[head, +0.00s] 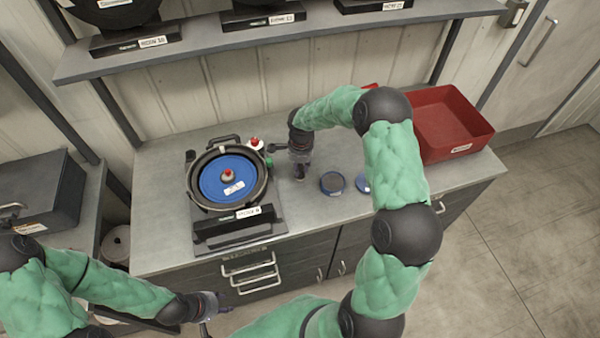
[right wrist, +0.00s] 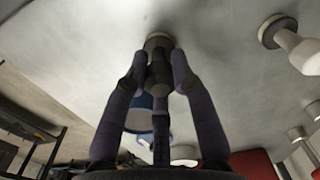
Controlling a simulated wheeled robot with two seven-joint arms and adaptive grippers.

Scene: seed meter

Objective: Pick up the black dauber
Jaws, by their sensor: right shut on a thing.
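The black dauber (right wrist: 157,72) is in the right wrist view, a dark body with a paler round end toward the grey surface. My right gripper (right wrist: 158,75) has its fingers closed around it; in the head view this gripper (head: 299,172) points down over the counter, right of the seed meter. There the dauber is mostly hidden by the fingers. I cannot tell whether it touches the counter. My left gripper (head: 218,304) is low in front of the drawers, away from the counter top; its finger opening is unclear.
The seed meter with its blue disc (head: 228,180) stands left on the counter (head: 160,210). A white item with a red top (head: 255,144) is behind it. Two round blue-rimmed dishes (head: 332,183) lie to the right. A red bin (head: 440,125) is at the right end. A shelf (head: 250,40) hangs above.

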